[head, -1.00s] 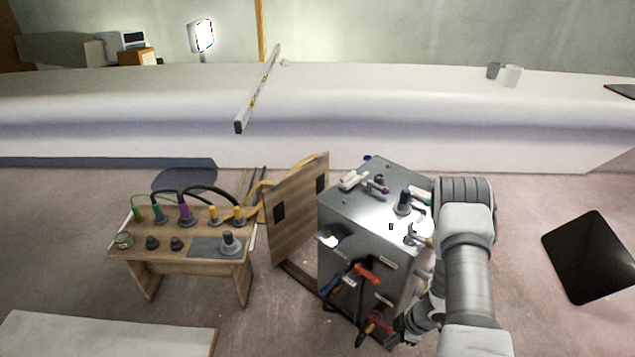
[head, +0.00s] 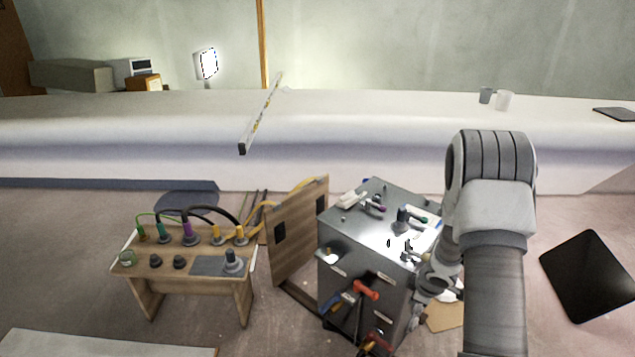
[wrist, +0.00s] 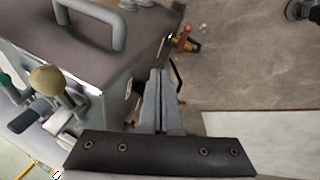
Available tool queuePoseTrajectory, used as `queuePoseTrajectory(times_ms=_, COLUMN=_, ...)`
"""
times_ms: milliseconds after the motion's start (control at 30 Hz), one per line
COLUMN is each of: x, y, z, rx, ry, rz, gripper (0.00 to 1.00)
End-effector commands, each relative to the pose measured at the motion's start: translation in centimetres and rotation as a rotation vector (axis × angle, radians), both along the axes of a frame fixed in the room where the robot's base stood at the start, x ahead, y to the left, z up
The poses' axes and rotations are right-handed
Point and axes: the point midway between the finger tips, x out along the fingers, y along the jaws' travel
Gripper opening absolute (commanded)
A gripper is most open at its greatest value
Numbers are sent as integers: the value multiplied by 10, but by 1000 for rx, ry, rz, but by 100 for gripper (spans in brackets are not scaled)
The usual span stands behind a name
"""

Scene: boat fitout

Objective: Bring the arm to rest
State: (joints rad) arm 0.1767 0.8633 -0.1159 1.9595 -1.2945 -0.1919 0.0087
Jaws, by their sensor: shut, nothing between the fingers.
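My arm (head: 495,230) rises at the right of the head view, bent at a thick ribbed joint, with its lower links beside the grey tool cabinet (head: 340,240). My gripper (wrist: 158,78) shows in the wrist view with its two fingers together and nothing between them. The fingers lie over the edge of the cabinet, which fills the upper left of the wrist view; I cannot tell whether they touch it. In the head view I cannot make out the fingertips clearly.
Tools lie on the cabinet top, and red-handled tools (head: 365,289) hang on its front. A small wooden bench (head: 200,268) with cables stands left, beside an upright wooden panel (head: 300,230). A black panel (head: 588,275) lies on the floor at right. A long white ledge (head: 350,120) runs behind.

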Motion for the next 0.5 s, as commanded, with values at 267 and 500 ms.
queuePoseTrajectory(times_ms=267, x=12, y=-12, z=125, rx=-66, ry=-130, rz=-247, gripper=0)
queuePoseTrajectory(times_ms=500, x=-13, y=-11, z=216, rx=-61, ry=-202, rz=-458, gripper=0)
